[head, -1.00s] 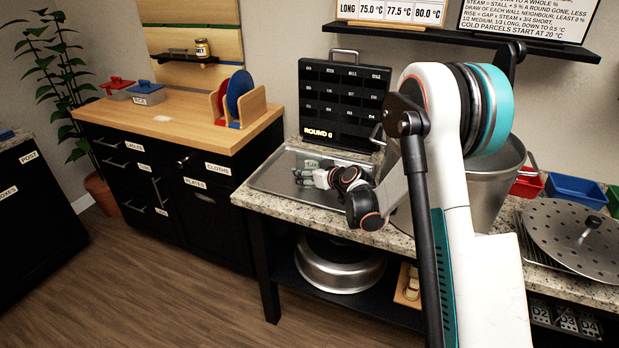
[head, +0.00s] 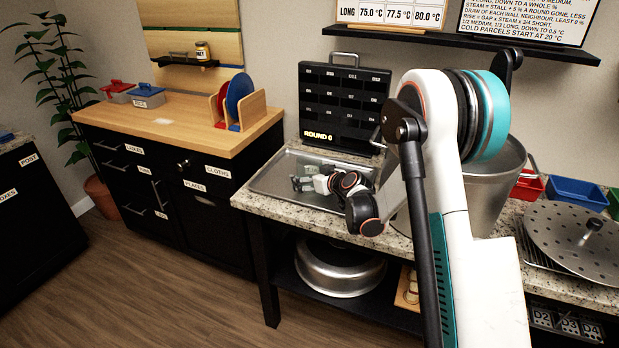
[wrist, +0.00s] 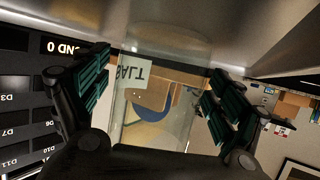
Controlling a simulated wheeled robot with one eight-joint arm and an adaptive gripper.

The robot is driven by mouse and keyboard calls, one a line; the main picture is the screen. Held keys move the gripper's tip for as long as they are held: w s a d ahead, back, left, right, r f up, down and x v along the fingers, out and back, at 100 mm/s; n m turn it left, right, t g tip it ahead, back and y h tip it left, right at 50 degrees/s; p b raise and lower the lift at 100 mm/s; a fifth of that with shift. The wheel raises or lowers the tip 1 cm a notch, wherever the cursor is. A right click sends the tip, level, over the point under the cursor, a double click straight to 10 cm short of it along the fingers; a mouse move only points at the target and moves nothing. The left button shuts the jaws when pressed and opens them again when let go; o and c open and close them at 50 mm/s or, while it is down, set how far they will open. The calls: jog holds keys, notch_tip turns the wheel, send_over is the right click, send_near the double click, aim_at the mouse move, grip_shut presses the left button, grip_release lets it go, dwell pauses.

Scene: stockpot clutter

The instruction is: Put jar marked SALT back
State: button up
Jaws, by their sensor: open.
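A clear see-through jar (wrist: 158,135) with a white label (wrist: 131,72) shows between my fingers in the wrist view. The label is upside down there and appears to read SALT. My gripper (wrist: 157,65) is open, with one dark green finger on each side of the jar; I cannot tell whether either touches it. In the head view my gripper (head: 301,184) is low over the metal tray (head: 262,186) on the granite counter.
A black rack (head: 343,105) reading ROUND 0 stands behind the tray. A large metal pot (head: 500,185) is to the right, partly behind my arm. A small jar (head: 202,49) sits on the wall shelf (head: 180,61) above the wooden cabinet, where plates stand in a holder (head: 257,106).

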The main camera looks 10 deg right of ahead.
jog(key=p+v, duration=0.3)
jog(key=v, duration=0.8)
jog(key=shift+s+d+r, duration=0.15)
jog(key=shift+s+r, duration=0.1)
jog(key=shift+s, duration=0.05)
jog(key=s+a+r+m+g+h, duration=0.1)
jog(key=s+a+r+g, duration=0.3)
jog(key=s+r, duration=0.9)
jog(key=s+m+g+h, duration=0.1)
jog(key=s+m+h, duration=0.2)
jog(key=s, duration=2.1)
jog(key=shift+g+h, duration=0.3)
jog(key=shift+f, duration=0.15)
jog(key=shift+c, duration=0.6)
